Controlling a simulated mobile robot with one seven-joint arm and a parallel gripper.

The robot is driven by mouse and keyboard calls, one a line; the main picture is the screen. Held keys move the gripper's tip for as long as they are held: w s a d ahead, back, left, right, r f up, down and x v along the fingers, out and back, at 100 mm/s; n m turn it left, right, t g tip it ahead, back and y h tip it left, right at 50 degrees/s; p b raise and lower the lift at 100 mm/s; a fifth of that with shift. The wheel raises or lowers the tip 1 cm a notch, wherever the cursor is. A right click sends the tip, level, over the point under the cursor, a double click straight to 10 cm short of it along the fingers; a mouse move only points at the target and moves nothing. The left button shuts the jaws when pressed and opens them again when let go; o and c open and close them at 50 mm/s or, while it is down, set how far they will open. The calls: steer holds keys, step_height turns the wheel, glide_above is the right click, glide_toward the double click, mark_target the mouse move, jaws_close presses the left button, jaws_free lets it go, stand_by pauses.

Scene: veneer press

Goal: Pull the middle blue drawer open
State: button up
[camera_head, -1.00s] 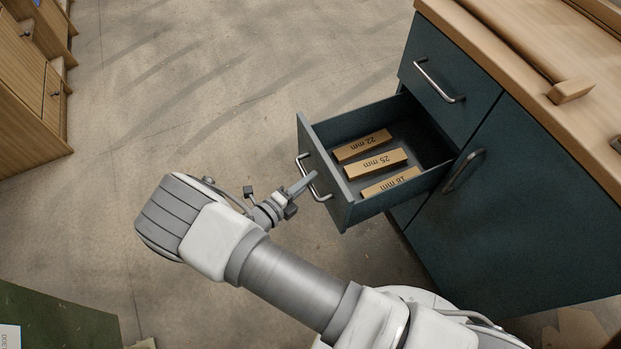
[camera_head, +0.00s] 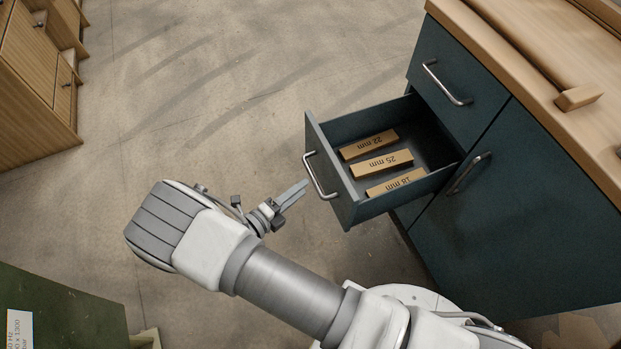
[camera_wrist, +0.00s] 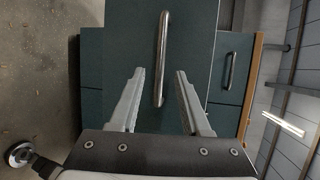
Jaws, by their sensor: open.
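The middle blue drawer (camera_head: 330,172) stands pulled well out of the cabinet. Inside it lie wooden blocks marked 22 mm (camera_head: 369,144), 25 mm (camera_head: 381,164) and 18 mm (camera_head: 397,182). Its metal handle (camera_head: 319,176) is on the front panel and also shows in the wrist view (camera_wrist: 161,60). My gripper (camera_head: 302,188) is just left of the handle, apart from it. In the wrist view my gripper (camera_wrist: 159,72) is open, its two fingers on either side of the handle's line, with nothing between them.
The blue cabinet (camera_head: 520,200) has a closed upper drawer (camera_head: 440,85) and a closed door with a handle (camera_head: 469,173) beside the open drawer. Wooden cabinets (camera_head: 35,80) stand at upper left and a green box (camera_head: 60,315) at lower left. The floor (camera_head: 220,90) between is clear.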

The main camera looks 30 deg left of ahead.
steer(key=p+v, duration=0.1)
steer(key=v, duration=1)
steer(key=shift+s, duration=0.25)
steer(key=shift+a, duration=0.1)
